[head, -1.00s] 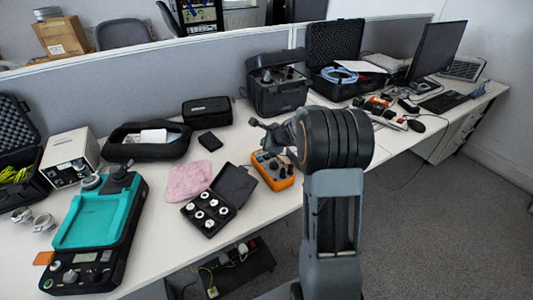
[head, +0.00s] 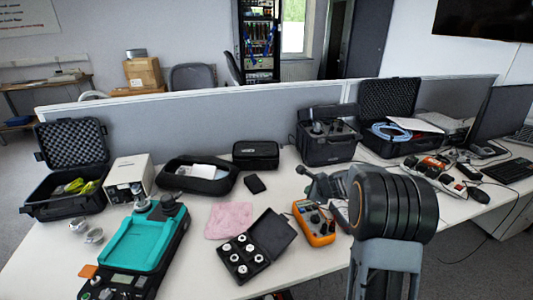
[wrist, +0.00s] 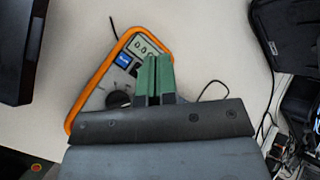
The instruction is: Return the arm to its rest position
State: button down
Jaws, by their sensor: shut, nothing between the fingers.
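My gripper (head: 312,178) is at the end of my dark, ribbed arm, over the right part of the white desk (head: 190,262). In the wrist view its green fingertips (wrist: 156,72) are together with nothing between them. They appear in front of an orange-edged meter (wrist: 120,78) with a small display. The same meter (head: 316,226) lies on the desk in the head view, just below and beside my gripper. My gripper looks apart from it, but the exact height cannot be told. My arm hides part of the desk behind it.
An open black case with white discs (head: 245,262), a pink cloth (head: 229,220) and a teal-topped device (head: 134,240) lie left of my arm. A black case (head: 330,146) stands behind it. A grey partition (head: 215,125) runs along the desk's back. Bare desk shows between items.

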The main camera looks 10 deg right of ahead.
jog(key=shift+s+a+n, duration=0.1)
jog(key=shift+a+n, duration=0.05)
jog(key=shift+n, duration=0.15)
jog(key=s+f+n, duration=0.1)
jog(key=s+a+f+n+g, duration=0.1)
jog(key=s+n, duration=0.1)
jog(key=s+a+n+g, duration=0.1)
jog(key=shift+s+f+n+y, duration=0.2)
jog(key=shift+f+n+y, duration=0.1)
jog(key=shift+f+y, duration=0.1)
jog(key=s+a+r+n+g+h+p, duration=0.1)
jog(key=s+a+r+n+p, duration=0.3)
jog(key=s+r+n, duration=0.5)
jog(key=s+a+r+n+g+h+p, duration=0.2)
jog(key=s+a+r+n+p, duration=0.3)
jog(key=s+r+n, duration=0.4)
jog(key=s, duration=0.7)
jog(key=shift+a+r+h, duration=0.15)
jog(key=shift+a+h, duration=0.15)
jog(key=shift+a, duration=0.1)
jog(key=shift+s, duration=0.15)
